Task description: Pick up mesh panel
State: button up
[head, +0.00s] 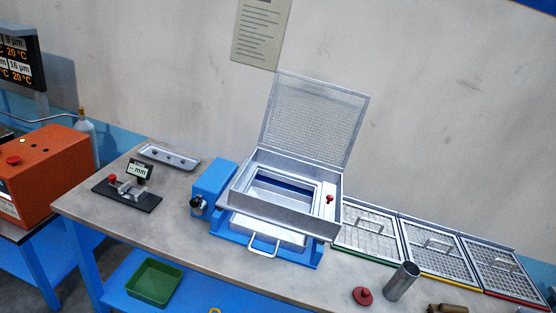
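Several framed mesh pieces are in the head view. Three lie flat in a row on the right of the bench, each with a handle: a green-edged mesh panel (368,238), a yellow-edged mesh panel (440,254) and a red-edged mesh panel (505,268). A mesh lid (313,117) stands raised at the back of an open metal box (286,210) on a blue machine (213,180). I cannot tell which is meant. My gripper is not in view.
A metal cylinder (400,281) and a red knob-like piece (363,296) stand in front of the panels. A gauge (127,191) and a metal tray (170,157) are on the left of the bench (182,236). A green bin (155,282) sits below.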

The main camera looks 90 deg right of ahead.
aim_at(396, 237)
jog(key=z, duration=3)
jog(key=i, duration=1)
jog(key=z, duration=0.1)
